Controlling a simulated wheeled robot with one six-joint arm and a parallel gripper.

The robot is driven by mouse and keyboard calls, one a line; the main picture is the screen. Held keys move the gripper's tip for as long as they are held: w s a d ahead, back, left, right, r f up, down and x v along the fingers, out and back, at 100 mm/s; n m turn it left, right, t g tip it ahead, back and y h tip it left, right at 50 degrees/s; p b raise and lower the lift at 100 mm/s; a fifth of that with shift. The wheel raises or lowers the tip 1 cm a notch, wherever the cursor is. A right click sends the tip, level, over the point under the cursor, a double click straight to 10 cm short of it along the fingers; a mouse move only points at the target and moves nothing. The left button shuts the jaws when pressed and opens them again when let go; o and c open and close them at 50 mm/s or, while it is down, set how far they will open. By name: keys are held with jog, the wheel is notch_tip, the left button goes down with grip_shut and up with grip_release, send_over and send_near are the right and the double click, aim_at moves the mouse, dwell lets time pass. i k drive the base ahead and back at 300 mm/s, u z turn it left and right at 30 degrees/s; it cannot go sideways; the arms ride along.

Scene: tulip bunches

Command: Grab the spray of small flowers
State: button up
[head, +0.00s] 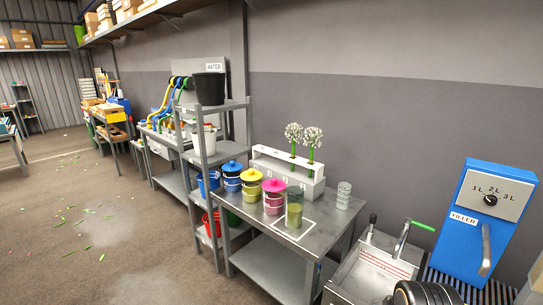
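Two white clusters of small flowers on green stems stand upright at the back of the metal table. The left flower spray (293,133) and the right flower spray (312,137) rise from a white stepped holder (262,155) against the wall.
Blue-, yellow- and pink-lidded pots and a greenish glass (294,215) stand in front of the holder on the metal table (333,228). Stacked clear cups (343,195) stand right. A shelf rack (206,150) is left; a sink (372,268) and blue filler (485,220) are right.

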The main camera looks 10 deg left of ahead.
aim_at(311, 130)
jog(key=u, duration=0.85)
jog(key=i, duration=0.4)
jog(key=u, duration=0.9)
jog(key=i, duration=1.8)
jog(key=z, duration=1.2)
jog(key=i, duration=0.65)
jog(key=z, duration=0.75)
